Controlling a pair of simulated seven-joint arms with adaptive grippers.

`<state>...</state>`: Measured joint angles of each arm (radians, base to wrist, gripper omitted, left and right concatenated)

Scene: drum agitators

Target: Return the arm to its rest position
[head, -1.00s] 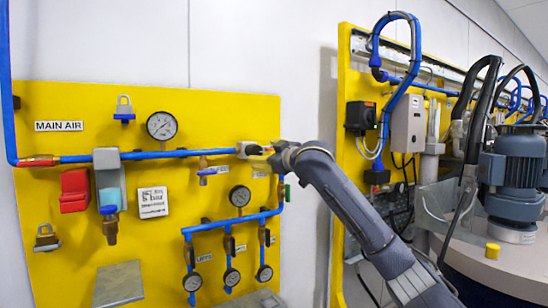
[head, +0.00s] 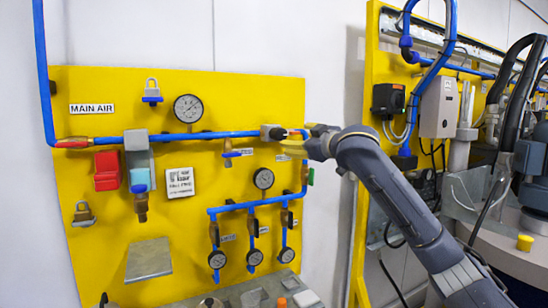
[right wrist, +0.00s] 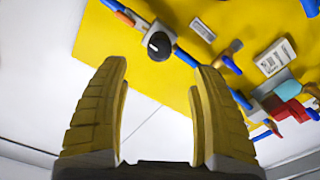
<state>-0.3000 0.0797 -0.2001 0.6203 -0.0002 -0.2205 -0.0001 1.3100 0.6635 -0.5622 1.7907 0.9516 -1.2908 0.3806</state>
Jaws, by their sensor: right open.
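My right arm comes in from the right in the head view. Its gripper (head: 292,146) is in front of the yellow board (head: 120,100), just right of a grey valve with a black knob (head: 273,132) on the blue main air pipe (head: 215,135). In the right wrist view my right gripper (right wrist: 160,70) has its two yellow fingers spread with nothing between them. The black knob (right wrist: 158,45) shows beyond the fingertips, apart from them. My left gripper is in neither view.
A pressure gauge (head: 188,108), a red block (head: 107,171) and small gauges on lower blue pipes (head: 240,206) are on the board. A second yellow panel (head: 368,120) with a grey box (head: 439,107) stands close behind my right arm. Machinery (head: 534,165) is at far right.

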